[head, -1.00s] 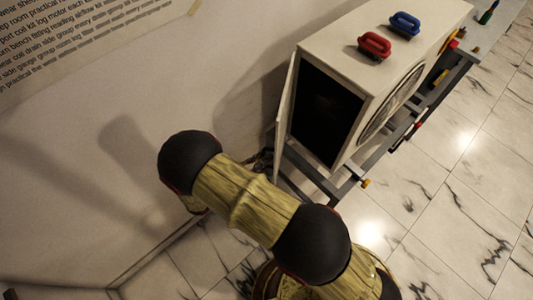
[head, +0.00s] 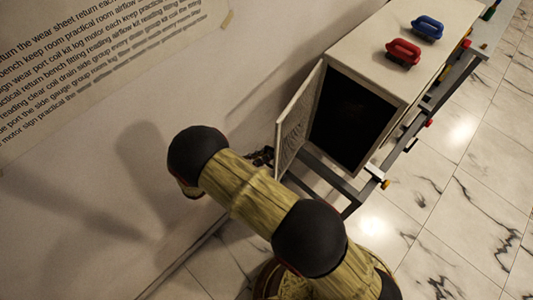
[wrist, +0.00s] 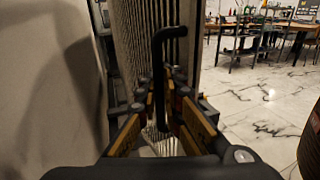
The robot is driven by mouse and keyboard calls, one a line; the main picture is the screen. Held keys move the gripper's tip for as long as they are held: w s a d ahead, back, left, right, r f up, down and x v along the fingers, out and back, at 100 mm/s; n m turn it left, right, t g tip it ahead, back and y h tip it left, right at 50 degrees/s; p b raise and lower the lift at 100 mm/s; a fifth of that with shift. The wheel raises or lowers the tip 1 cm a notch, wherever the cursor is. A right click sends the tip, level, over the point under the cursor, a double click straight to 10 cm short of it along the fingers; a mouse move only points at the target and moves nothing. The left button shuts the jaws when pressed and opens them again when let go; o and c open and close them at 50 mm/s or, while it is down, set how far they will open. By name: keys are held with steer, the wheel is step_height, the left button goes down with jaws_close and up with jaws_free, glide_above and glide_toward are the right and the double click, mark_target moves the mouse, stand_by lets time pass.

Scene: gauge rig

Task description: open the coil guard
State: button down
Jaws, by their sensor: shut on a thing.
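The coil guard (head: 301,117) is a light mesh panel on the near end of the white unit (head: 420,38). It stands swung outward, and the dark opening (head: 352,115) shows beside it. In the wrist view the guard (wrist: 140,35) is seen nearly edge-on, with a black bar handle (wrist: 158,62) on it. My gripper (wrist: 160,98) is shut on the lower part of this handle, one finger on each side. In the head view my gripper (head: 262,157) is small and dark at the guard's outer edge, partly hidden by my arm.
A red brush-like item (head: 403,52) and a blue one (head: 428,27) sit on top of the unit. The unit stands on a grey frame (head: 330,176). A wall (head: 90,190) is close on the left. Marble floor (head: 470,200) is clear on the right.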

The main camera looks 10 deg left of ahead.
steer(key=shift+s, duration=0.1)
steer(key=c, duration=2.2)
jaws_free()
steer(key=shift+a, duration=0.15)
steer(key=shift+o, duration=1)
steer(key=v, duration=1.2)
steer(key=shift+c, duration=0.6)
